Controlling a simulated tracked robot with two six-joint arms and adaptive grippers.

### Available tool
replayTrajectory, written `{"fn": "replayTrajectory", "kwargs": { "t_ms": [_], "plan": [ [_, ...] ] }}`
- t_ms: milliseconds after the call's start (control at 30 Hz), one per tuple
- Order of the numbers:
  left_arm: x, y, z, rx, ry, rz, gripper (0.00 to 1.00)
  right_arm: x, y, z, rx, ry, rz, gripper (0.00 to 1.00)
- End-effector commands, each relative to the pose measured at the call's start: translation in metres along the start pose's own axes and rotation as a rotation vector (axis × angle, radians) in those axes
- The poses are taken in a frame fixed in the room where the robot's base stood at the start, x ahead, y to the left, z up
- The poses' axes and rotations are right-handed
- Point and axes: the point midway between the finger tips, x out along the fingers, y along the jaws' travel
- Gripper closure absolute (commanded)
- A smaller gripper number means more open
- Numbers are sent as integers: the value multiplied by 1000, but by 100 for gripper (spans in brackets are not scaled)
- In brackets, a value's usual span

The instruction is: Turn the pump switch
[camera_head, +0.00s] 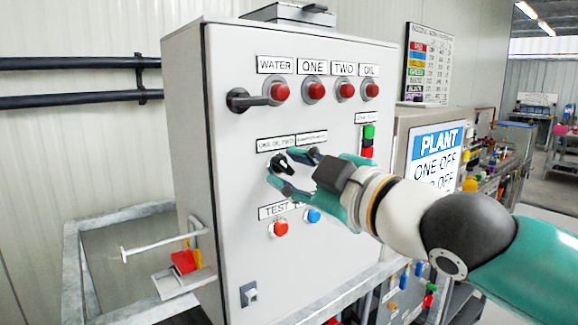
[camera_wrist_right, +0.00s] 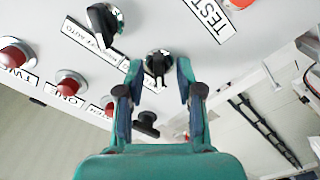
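A grey control cabinet (camera_head: 240,120) fills the middle of the head view. My right gripper (camera_head: 284,172) reaches to its front from the right. In the wrist view the fingers of this gripper (camera_wrist_right: 157,76) stand apart, one on each side of a black rotary switch (camera_wrist_right: 158,64). I cannot tell whether they touch it. The same switch (camera_head: 283,163) shows in the head view beneath the left label (camera_head: 275,144). A second black knob (camera_wrist_right: 103,24) is beside an AUTO label in the wrist view; my gripper mostly hides it in the head view. My left gripper is not in view.
Red lamps labelled WATER (camera_head: 280,92), ONE, TWO and OIL line the cabinet's top, with a black handle (camera_head: 245,100) at left. Red (camera_head: 280,228) and blue (camera_head: 313,215) buttons sit below my gripper. A PLANT sign (camera_head: 437,155) stands behind at right.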

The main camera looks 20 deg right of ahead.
Motion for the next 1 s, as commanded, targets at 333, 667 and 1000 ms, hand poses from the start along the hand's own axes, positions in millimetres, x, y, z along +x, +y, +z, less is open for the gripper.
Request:
{"fn": "replayTrajectory", "kwargs": {
  "t_ms": [333,667,1000],
  "plan": [
    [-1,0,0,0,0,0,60,8,0,1,-1,-1,1,64],
    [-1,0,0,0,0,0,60,8,0,1,-1,-2,1,100],
    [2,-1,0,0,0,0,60,8,-1,1,20,-1,-1,100]
  ]
}}
